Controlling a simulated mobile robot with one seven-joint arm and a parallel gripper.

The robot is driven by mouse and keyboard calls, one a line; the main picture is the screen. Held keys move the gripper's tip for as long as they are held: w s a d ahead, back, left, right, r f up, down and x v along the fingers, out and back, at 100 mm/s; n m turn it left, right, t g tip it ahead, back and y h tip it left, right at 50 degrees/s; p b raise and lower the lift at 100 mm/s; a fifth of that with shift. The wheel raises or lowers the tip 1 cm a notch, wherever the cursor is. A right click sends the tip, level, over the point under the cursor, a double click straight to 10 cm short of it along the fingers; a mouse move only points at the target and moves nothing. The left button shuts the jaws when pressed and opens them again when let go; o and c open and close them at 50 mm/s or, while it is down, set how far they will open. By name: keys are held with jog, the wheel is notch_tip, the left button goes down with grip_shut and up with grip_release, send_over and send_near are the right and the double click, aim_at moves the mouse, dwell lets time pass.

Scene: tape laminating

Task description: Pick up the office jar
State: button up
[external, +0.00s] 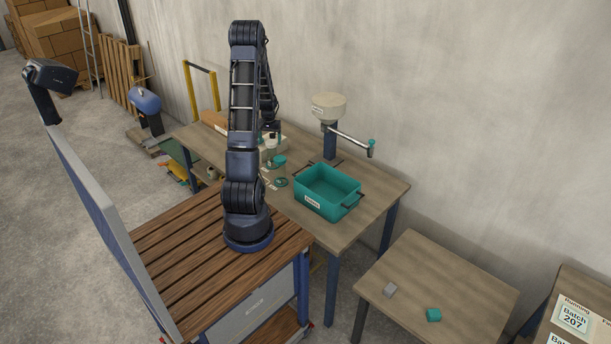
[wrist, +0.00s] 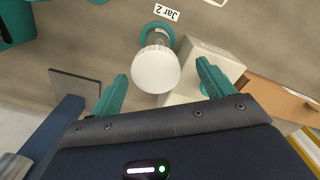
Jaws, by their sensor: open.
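A jar with a round white top (wrist: 156,70) stands on the workbench by a "Jar 2" label, with a teal ring at its base. I cannot read any office marking on it. In the external view, a pale clear jar (external: 270,152) stands below my gripper (external: 272,130), partly behind my arm. A second jar with a teal lid (external: 280,161) stands just to its right. In the wrist view, my gripper (wrist: 162,70) is open, its teal fingers on either side of the white top, with visible gaps. My arm hides part of the bench.
A teal bin (external: 318,206) stands to the right on the workbench (external: 370,215). Behind it is a hopper (external: 329,107) with a side arm. A white box (wrist: 221,63) lies close beside the jar, by the right finger. The bench's front right is clear.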

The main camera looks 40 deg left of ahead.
aim_at(272, 154)
jog(key=f, duration=0.4)
jog(key=shift+d+f, duration=0.25)
jog(key=shift+d, duration=0.05)
jog(key=c, duration=1.4)
